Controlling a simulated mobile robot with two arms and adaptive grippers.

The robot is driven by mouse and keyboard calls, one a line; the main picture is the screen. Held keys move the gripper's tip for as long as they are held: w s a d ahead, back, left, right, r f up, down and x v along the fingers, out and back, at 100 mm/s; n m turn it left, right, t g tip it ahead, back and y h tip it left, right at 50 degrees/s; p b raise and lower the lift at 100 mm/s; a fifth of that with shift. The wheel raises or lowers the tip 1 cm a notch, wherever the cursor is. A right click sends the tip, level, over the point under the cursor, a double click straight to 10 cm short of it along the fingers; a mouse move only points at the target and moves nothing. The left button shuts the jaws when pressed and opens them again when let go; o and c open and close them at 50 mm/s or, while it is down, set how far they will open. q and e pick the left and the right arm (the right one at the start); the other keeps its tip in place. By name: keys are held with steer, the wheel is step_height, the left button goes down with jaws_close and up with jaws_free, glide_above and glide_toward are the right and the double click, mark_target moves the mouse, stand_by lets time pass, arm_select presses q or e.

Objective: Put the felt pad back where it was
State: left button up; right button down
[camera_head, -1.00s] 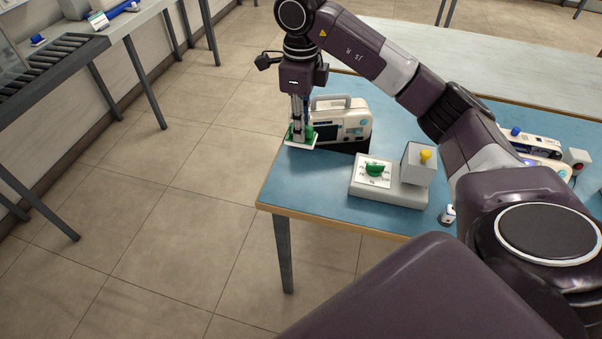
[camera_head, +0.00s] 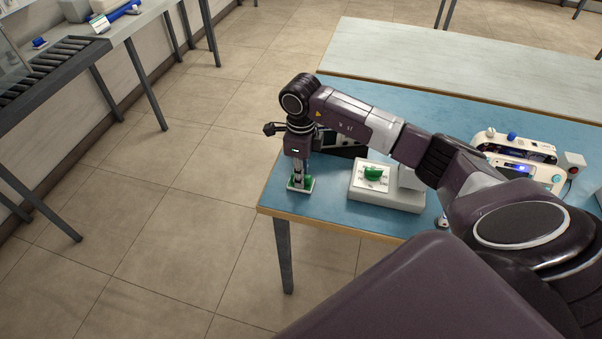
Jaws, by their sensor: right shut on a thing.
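My right gripper (camera_head: 299,181) points straight down near the left end of the blue table (camera_head: 332,207). It is shut on a small white plate with a green part (camera_head: 308,187), low over or on the table; I cannot tell if it touches. My left gripper is not in view.
A pale grey block (camera_head: 385,198) with a white plate and green knob (camera_head: 373,174) stands right of the gripper. More cream devices (camera_head: 520,170) are at the table's right. The table's front left corner is bare.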

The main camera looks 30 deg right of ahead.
steer(key=shift+f, duration=0.15)
steer(key=c, duration=1.8)
jaws_free()
steer(key=shift+c, duration=0.2)
steer(key=shift+r, duration=0.2)
step_height(320, 180, up, 12)
steer(key=b, duration=0.2)
